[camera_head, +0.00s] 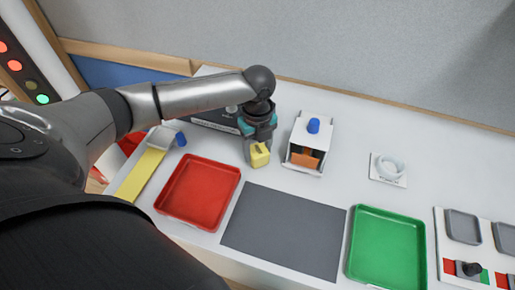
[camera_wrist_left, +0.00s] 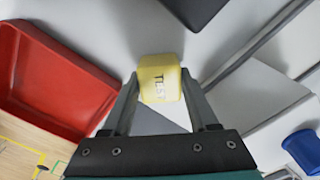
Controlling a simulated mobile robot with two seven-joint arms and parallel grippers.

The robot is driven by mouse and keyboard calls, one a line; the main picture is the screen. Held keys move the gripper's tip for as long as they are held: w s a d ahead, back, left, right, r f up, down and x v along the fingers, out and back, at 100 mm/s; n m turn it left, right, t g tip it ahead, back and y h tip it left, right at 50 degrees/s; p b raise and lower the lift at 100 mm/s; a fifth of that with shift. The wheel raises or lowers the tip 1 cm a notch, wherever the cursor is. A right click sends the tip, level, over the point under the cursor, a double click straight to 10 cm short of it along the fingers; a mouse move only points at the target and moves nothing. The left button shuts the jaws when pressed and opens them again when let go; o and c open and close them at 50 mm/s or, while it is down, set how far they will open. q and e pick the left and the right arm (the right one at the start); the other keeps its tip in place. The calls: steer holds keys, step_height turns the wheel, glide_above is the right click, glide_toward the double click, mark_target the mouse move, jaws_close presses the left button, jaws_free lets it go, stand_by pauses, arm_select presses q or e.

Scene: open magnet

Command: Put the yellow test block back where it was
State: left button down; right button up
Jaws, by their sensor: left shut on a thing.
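The yellow test block (camera_head: 259,155) is held between the fingers of my left gripper (camera_head: 254,150), above the white table. In the head view the gripper is between the red tray and the white box with the blue knob. Whether the block touches the table is hard to tell. My right gripper does not show.
A red tray (camera_head: 163,194) is at the left and a grey mat (camera_head: 285,230) in the middle. A white box (camera_head: 311,136) with a blue knob (camera_head: 313,125) stands right of the gripper. A green tray (camera_head: 387,248), a white ring (camera_head: 390,167) and a switch panel (camera_head: 470,262) lie further right.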

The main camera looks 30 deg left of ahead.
mark_target(257, 149)
arm_select(q)
steer(key=shift+f, duration=0.1)
steer(key=shift+c, duration=0.9)
jaws_free()
step_height(257, 149, up, 12)
steer(key=p, duration=0.1)
steer(key=shift+r+p, duration=0.2)
steer(key=shift+p, duration=0.15)
